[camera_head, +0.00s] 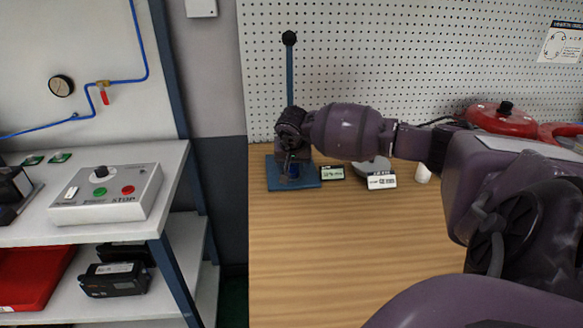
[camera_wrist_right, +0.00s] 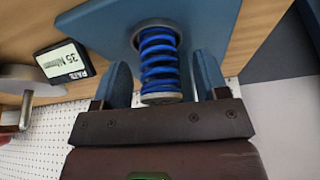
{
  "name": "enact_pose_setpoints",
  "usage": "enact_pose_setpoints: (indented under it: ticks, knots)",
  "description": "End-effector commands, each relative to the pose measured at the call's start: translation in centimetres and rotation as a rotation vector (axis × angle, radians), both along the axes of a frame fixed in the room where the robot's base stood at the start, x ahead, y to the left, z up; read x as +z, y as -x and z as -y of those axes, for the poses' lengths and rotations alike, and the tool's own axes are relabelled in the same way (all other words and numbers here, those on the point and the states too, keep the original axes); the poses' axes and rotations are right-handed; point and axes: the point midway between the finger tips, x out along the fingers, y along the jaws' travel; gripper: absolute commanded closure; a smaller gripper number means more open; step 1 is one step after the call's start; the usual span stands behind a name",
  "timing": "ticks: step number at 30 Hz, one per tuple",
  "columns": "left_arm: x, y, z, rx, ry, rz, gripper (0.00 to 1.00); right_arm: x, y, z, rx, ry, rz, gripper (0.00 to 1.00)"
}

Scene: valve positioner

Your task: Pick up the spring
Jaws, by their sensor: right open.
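The blue coil spring (camera_wrist_right: 159,62) stands on the blue base plate (camera_wrist_right: 205,18) of a press, seen in the right wrist view. In the head view the spring (camera_head: 293,170) is mostly hidden by my right wrist. My right gripper (camera_wrist_right: 163,76) is open, with one finger on each side of the spring. Gaps show between the fingers and the coils, so it does not appear gripped. In the head view the right gripper (camera_head: 291,155) is at the press, below its lever. My left gripper is not in view.
A small display (camera_head: 332,172) reading about 35 N/mm stands beside the base plate. A second display (camera_head: 381,180), a white cylinder (camera_head: 422,173) and red round items (camera_head: 500,120) are farther right. A control box (camera_head: 106,193) sits on the left shelf. The wooden bench front is clear.

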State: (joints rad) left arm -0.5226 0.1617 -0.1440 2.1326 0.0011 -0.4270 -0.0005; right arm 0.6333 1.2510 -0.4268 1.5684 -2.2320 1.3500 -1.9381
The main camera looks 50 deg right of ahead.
Motion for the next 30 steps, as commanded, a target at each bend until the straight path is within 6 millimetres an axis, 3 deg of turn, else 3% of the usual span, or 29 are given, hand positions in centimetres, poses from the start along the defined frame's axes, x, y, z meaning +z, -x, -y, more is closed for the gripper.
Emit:
enact_pose_setpoints:
  ticks: [8, 19, 21, 30]
  knots:
    - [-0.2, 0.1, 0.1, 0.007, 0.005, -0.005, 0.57, -0.6, -0.2, 0.2, 0.000, -0.001, 0.001, 0.33]
    - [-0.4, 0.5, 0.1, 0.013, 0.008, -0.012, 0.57, -0.6, -0.2, 0.2, 0.000, -0.001, 0.001, 0.87]
    - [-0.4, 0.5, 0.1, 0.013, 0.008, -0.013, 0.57, -0.6, -0.2, 0.2, 0.000, -0.001, 0.001, 0.92]
    - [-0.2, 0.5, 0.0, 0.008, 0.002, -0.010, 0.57, 0.2, -0.2, 0.2, 0.001, 0.001, 0.003, 0.93]
